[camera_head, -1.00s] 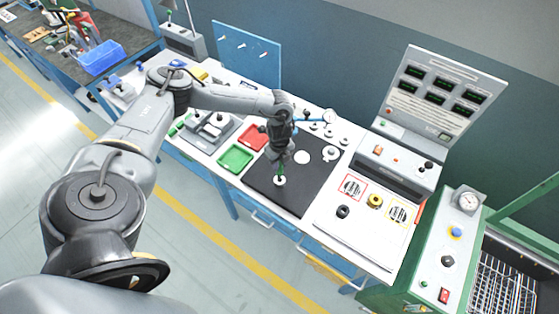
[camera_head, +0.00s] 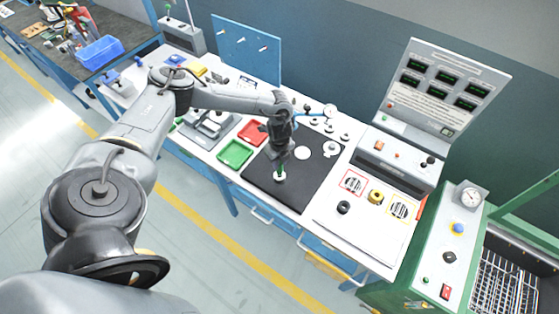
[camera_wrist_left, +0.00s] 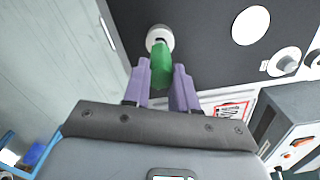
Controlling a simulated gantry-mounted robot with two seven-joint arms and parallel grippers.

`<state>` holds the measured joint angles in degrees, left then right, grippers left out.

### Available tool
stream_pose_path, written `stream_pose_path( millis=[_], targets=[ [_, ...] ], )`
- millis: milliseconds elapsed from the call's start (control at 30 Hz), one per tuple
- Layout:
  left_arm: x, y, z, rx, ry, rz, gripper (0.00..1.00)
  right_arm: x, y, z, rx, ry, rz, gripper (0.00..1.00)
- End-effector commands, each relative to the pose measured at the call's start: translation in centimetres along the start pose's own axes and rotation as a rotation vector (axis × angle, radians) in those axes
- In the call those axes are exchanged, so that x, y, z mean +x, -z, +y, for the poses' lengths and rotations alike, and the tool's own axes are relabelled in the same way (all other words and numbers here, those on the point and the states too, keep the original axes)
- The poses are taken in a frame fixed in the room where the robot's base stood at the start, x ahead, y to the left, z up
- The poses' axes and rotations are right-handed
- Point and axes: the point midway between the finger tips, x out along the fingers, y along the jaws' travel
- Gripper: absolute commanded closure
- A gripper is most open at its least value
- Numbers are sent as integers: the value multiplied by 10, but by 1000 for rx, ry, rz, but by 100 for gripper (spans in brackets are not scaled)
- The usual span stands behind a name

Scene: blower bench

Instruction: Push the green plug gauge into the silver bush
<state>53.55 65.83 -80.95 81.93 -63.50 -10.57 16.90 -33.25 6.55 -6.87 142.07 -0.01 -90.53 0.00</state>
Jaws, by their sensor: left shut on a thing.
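The green plug gauge (camera_wrist_left: 161,66) is between the purple fingers of my left gripper (camera_wrist_left: 162,82) in the left wrist view. Its far end is at the silver bush (camera_wrist_left: 158,34), a small round ring on the black mat. I cannot tell how deep the gauge sits in the bush, and the gripper partly hides it. In the head view my left gripper (camera_head: 281,158) points down over the mat, with the silver bush (camera_head: 280,177) just below it. My right gripper is not in view.
The black mat (camera_head: 312,183) also carries white discs (camera_head: 302,153). A green tray (camera_head: 235,154) and a red tray (camera_head: 252,133) lie left of it. A grey console (camera_head: 395,160) stands to the right, near a black ring (camera_head: 343,207) and a yellow ring (camera_head: 376,196).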

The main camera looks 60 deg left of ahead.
Motion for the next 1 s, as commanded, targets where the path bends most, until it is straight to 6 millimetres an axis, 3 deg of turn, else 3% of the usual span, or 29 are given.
stream_pose_path(
  millis=[1000],
  targets=[
    [23,0,0,0,0,0,100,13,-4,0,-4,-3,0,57]
  ],
)
